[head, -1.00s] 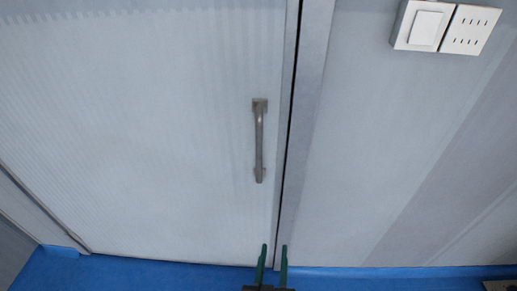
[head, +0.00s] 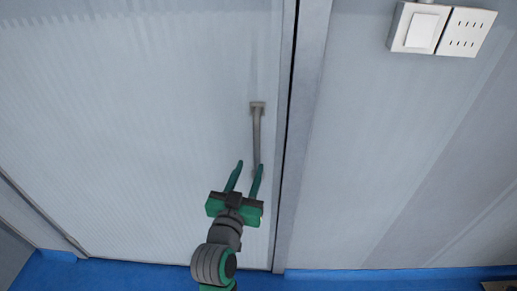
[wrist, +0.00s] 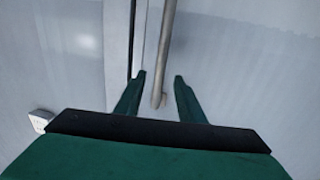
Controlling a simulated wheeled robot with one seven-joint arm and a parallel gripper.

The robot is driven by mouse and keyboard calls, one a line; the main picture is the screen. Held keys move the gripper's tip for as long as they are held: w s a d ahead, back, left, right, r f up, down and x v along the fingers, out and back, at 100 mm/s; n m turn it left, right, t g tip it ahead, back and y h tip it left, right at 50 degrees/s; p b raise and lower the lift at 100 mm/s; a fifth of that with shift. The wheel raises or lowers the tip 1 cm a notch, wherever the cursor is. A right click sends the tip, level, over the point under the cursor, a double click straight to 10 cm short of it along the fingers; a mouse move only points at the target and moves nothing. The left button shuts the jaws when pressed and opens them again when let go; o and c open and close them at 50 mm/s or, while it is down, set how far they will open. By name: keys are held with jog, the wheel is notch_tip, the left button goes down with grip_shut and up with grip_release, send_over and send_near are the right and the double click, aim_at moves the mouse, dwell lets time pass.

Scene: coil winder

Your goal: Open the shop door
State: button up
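The shop door (head: 140,130) is a pale grey ribbed panel and stands shut in its frame. Its handle (head: 257,128) is a vertical grey metal bar near the door's right edge. My gripper (head: 249,165) is open, with its green fingers pointing up at the lower end of the handle. In the wrist view the handle (wrist: 166,50) runs down between the two fingertips of my gripper (wrist: 159,76), and its lower mount shows there. The fingers are apart from the bar. The handle's lower end is partly hidden by a finger in the head view.
A door frame post (head: 302,140) stands right of the door, with a dark gap between. A white switch and socket plate (head: 421,28) sits on the wall at upper right. The blue floor (head: 150,275) is clear along the door's foot.

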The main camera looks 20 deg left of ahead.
aim_at(256, 151)
jog(key=w, duration=0.6)
jog(key=w+a, duration=0.1)
jog(key=w, duration=0.2)
jog(key=shift+w, duration=0.25)
jog(key=shift+w, duration=0.1)
grip_shut()
